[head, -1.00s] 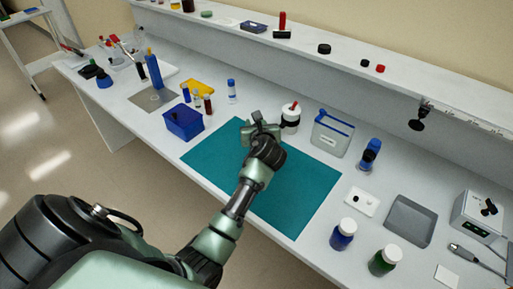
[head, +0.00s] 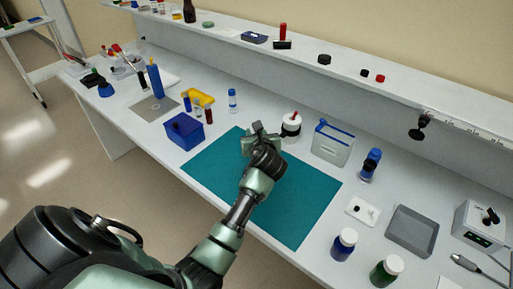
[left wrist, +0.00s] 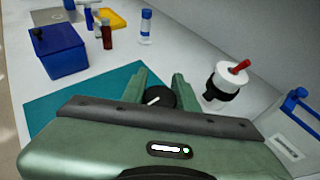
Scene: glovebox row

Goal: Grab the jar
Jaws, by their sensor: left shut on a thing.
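My left gripper (head: 262,137) is over the far part of the teal mat (head: 215,168). In the left wrist view its two fingers (left wrist: 158,92) stand either side of a dark round-topped thing (left wrist: 160,98) with a small pale mark, and are shut on it. This may be the jar, but its body is hidden. In the head view the gripper hides it. A blue jar (head: 343,246) and a green jar (head: 386,270), both with white lids, stand apart at the front right. My right gripper is not in view.
A white-and-black container (head: 291,126) with a red top stands just right of the gripper. A clear blue-rimmed box (head: 331,145) is beyond it. A blue bin (head: 184,131) is left of the mat. A shelf (head: 350,75) runs along the back. The near mat is clear.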

